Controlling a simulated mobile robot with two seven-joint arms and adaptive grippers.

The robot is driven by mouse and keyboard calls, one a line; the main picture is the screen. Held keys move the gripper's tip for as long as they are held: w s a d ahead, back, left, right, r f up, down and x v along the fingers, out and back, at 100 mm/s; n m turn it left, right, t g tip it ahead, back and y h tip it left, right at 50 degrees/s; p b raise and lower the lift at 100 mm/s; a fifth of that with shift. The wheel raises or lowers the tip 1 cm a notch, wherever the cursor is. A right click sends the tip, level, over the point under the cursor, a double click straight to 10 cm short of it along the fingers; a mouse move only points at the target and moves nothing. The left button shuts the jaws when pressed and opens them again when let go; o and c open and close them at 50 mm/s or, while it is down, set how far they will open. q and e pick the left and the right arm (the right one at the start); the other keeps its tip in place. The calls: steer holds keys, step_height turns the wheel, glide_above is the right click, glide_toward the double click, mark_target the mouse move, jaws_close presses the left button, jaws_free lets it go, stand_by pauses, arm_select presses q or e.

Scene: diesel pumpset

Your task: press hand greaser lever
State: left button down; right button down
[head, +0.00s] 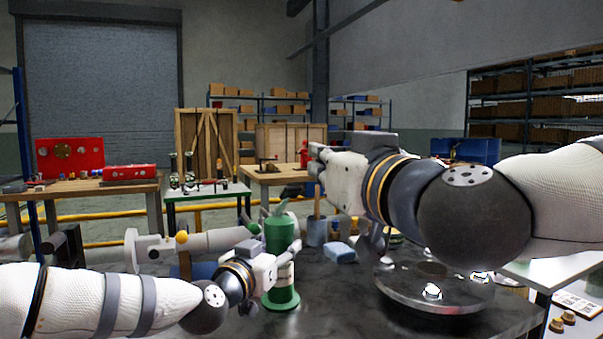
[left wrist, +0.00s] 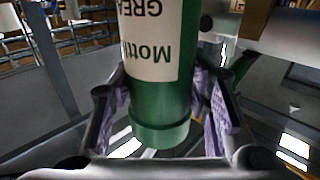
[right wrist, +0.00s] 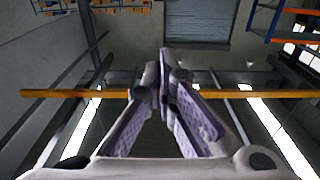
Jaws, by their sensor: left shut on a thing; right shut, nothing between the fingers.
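The hand greaser (head: 279,236), a green cylinder with a cream label, stands upright on the dark table in the head view. My left gripper (head: 288,256) is shut around its body. In the left wrist view the greaser (left wrist: 162,120) sits between the pads, its label upside down. A small pale piece shows at its top in the head view; I cannot tell whether it is the lever. My right gripper (head: 316,158) is raised above and to the right of the greaser, apart from it. In the right wrist view its fingers (right wrist: 163,72) meet with nothing between them.
A round metal dish (head: 435,290) is on the dark table (head: 345,318), below my right arm. A blue block (head: 340,252) and a grey-blue pot (head: 317,232) are behind the greaser. Benches with red parts (head: 70,158) stand farther back.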

steer(key=x, duration=0.9)
steer(key=shift+w, duration=0.35)
steer(key=s+f, duration=0.2)
steer(key=f, duration=0.1)
steer(key=shift+d+f, duration=0.1)
steer(key=shift+d, duration=0.15)
steer(key=shift+f, duration=0.15)
